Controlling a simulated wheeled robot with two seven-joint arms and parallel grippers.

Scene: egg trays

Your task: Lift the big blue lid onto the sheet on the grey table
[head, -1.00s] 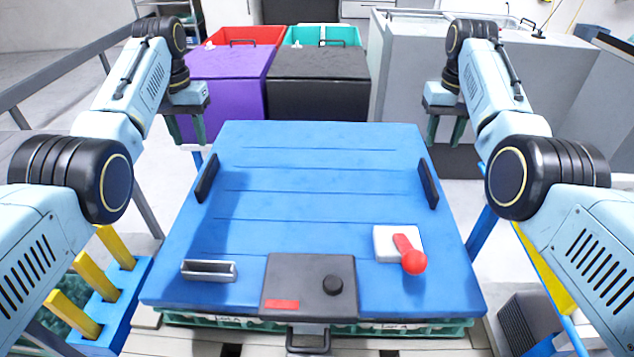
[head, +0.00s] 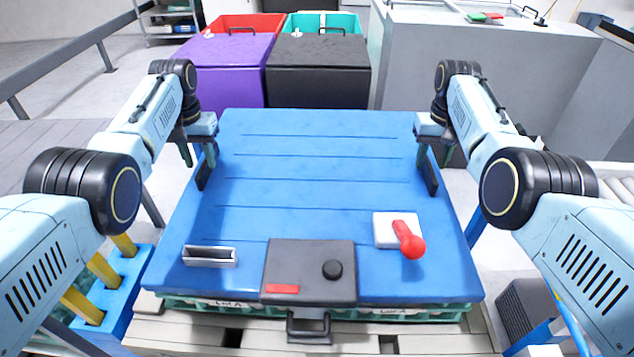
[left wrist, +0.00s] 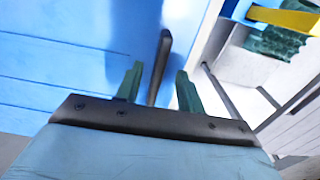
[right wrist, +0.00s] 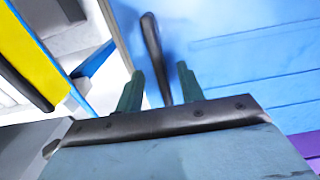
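The big blue lid (head: 310,180) lies flat over the stack in front of me, with a dark upright handle on each side. My left gripper (head: 198,154) is at the left handle (head: 204,176); in the left wrist view the open fingers (left wrist: 158,86) stand either side of that handle (left wrist: 162,62), with gaps showing. My right gripper (head: 434,154) is at the right handle (head: 430,178); in the right wrist view its open fingers (right wrist: 160,86) also straddle the handle (right wrist: 152,50). I cannot make out a sheet.
On the lid's near part are a metal holder (head: 210,256), a dark panel with a knob (head: 310,268) and a white plate with a red lever (head: 400,230). Green tray edges (head: 240,309) show beneath. Purple (head: 222,75) and black (head: 318,78) bins and a grey unit (head: 475,70) stand behind.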

